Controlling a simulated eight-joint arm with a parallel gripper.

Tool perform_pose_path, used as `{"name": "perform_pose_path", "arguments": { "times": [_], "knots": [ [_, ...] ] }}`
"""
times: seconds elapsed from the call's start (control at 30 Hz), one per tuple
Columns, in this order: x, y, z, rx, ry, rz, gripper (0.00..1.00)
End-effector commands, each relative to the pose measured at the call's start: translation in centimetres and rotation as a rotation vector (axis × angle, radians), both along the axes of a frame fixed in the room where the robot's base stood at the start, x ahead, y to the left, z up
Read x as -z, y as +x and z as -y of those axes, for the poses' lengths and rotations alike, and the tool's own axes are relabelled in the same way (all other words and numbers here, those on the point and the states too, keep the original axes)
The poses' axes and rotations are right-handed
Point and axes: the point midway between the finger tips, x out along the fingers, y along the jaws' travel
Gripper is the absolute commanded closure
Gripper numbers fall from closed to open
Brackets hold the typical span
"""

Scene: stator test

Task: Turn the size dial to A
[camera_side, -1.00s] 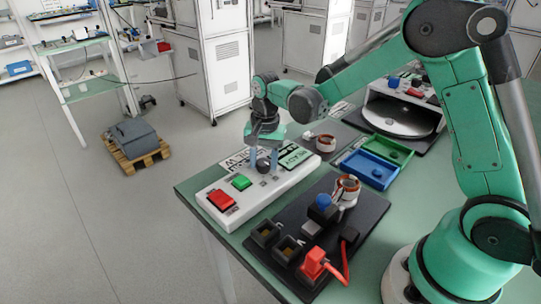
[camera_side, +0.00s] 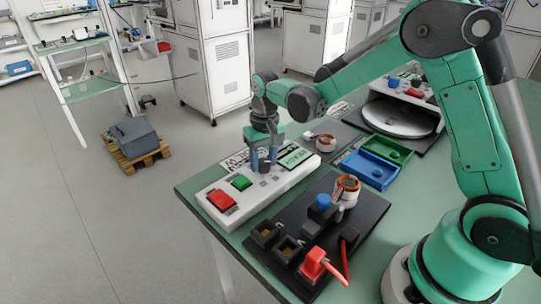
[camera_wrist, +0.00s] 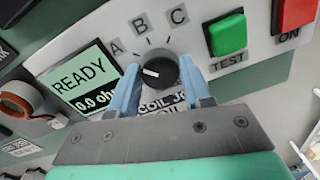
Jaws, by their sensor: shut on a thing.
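The size dial (camera_wrist: 158,69) is a round black knob with a white mark on its left half, on the white test box. The letters A (camera_wrist: 116,47), B (camera_wrist: 147,24) and C (camera_wrist: 178,16) stand in an arc above it in the wrist view. The white mark points left, roughly below the A label. My gripper (camera_wrist: 158,80) has its two blue fingers on either side of the dial, shut on it. In the side view my gripper (camera_side: 265,160) points down onto the box, and its fingers mostly hide the dial.
The box has a screen (camera_wrist: 82,80) reading READY, a green TEST button (camera_wrist: 227,36) and a red ON button (camera_wrist: 296,14). A black fixture plate (camera_side: 275,215) with a wound coil (camera_side: 346,188) lies in front. Blue (camera_side: 368,169) and green (camera_side: 388,149) trays stand right.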

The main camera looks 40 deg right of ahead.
Motion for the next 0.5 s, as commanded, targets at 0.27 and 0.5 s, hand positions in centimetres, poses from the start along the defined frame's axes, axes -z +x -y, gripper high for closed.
{"name": "perform_pose_path", "arguments": {
  "times": [0.27,0.5],
  "knots": [
    [-0.04,0.05,0.01,-0.053,0.001,0.001,1.0],
    [-0.04,0.05,0.0,-0.057,0.0,0.001,1.0]
  ]
}}
